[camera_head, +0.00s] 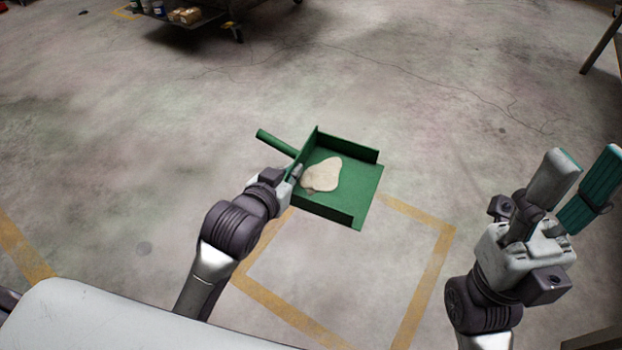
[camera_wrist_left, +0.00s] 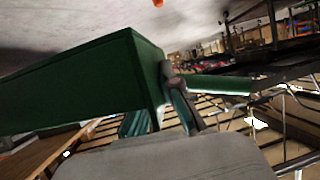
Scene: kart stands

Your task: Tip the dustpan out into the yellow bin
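The green dustpan (camera_head: 362,182) is in the middle of the head view, above the floor, with its handle (camera_head: 275,142) pointing to the upper left. A pale, flat heap (camera_head: 321,176) lies on it. My left gripper (camera_head: 293,176) is at the back edge of the pan, partly hidden by its own wrist. In the left wrist view, its fingers (camera_wrist_left: 182,98) close around the dustpan where the handle (camera_wrist_left: 220,85) meets the green pan (camera_wrist_left: 85,90). My right gripper (camera_head: 587,165) stands open and empty at the right. I see no yellow bin in either view.
A yellow-orange taped square (camera_head: 325,335) marks the floor below the dustpan. A cart (camera_head: 190,22) with jars and boxes stands at the top left. A table leg (camera_head: 602,42) shows at the top right. The concrete floor (camera_head: 450,110) between is clear.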

